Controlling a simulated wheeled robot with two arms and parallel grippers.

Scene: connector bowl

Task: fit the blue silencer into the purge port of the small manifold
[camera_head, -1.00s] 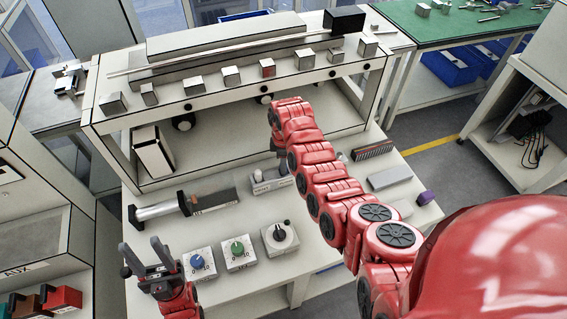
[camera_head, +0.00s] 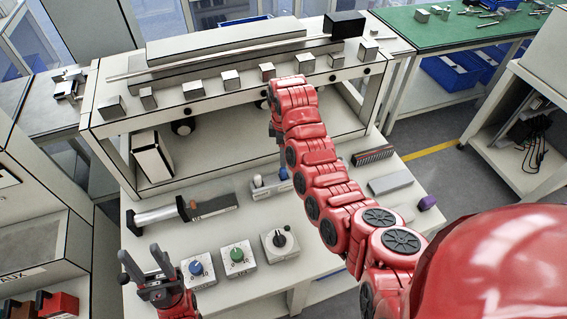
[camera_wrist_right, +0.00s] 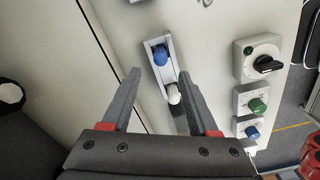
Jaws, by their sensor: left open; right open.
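A blue silencer (camera_wrist_right: 160,55) stands at one end of a narrow light-grey block (camera_wrist_right: 149,44) in the right wrist view. A white round part (camera_wrist_right: 173,94) is at the block's other end. I cannot tell whether this block is the small manifold or a holder. In the head view the block (camera_head: 262,191) and the blue piece (camera_head: 284,174) show beside my right arm. My right gripper (camera_wrist_right: 160,76) is open and empty, its fingers either side of the block in the picture, seemingly above it. My left gripper (camera_head: 140,252) is open and empty at the table's left front.
Knob boxes with blue (camera_head: 196,267), green (camera_head: 237,254) and black (camera_head: 279,240) knobs stand at the table front. A cylinder with a dark rail (camera_head: 212,205) lies behind them. A shelf (camera_head: 232,96) with several metal cubes stands behind.

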